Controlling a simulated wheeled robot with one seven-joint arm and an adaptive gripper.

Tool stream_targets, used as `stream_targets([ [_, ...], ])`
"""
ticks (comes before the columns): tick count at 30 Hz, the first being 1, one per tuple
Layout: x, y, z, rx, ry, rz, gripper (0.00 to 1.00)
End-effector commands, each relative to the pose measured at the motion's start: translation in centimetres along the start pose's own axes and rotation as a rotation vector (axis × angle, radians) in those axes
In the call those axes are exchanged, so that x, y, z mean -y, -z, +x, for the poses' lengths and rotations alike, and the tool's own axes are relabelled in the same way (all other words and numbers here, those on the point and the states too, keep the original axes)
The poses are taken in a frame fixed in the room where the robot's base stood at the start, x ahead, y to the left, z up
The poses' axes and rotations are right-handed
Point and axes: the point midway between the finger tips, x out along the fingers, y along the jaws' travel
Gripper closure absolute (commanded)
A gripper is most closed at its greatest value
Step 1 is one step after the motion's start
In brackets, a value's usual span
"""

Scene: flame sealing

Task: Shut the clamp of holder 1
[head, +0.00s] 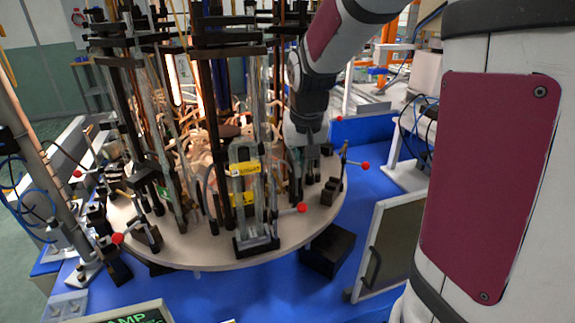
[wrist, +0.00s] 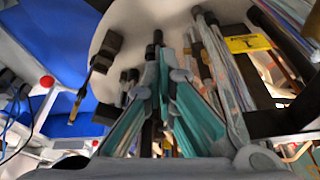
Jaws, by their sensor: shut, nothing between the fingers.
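Several holders with upright glass tubes stand around a round pale turntable (head: 200,250). No holder number is readable, so I cannot tell which is holder 1. The front holder has a yellow label (head: 245,168) and a red-ball lever (head: 302,208) pointing right. Another red-ball lever (head: 365,165) stands at the turntable's right side, close to my gripper. My gripper (head: 304,150) is low over the right part of the turntable, partly hidden among dark posts. In the wrist view its teal-padded fingers (wrist: 165,62) are shut and empty. A black clamp part (wrist: 103,52) lies to their left, apart from them.
Tall dark posts and glass tubes crowd the turntable left of my gripper. A yellow label (wrist: 247,44) and tubes lie to its right in the wrist view. A blue bench top (head: 375,205) surrounds the turntable. A framed panel (head: 385,245) stands at front right.

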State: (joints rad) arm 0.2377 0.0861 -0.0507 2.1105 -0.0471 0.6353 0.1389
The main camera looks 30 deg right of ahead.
Motion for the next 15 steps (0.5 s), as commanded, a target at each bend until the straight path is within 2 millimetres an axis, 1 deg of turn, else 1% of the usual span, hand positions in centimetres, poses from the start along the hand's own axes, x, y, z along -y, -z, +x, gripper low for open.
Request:
stream_targets([
  [1,0.0,-0.2,1.0,0.006,-0.001,0.000,1.00],
  [3,0.0,-0.2,2.4,0.007,-0.001,0.000,1.00],
  [12,0.0,-0.2,8.2,0.005,-0.001,0.000,1.00],
  [13,0.0,-0.4,8.2,0.004,0.000,-0.001,1.00],
  [15,-0.1,-1.5,7.1,0.000,0.001,-0.001,1.00],
])
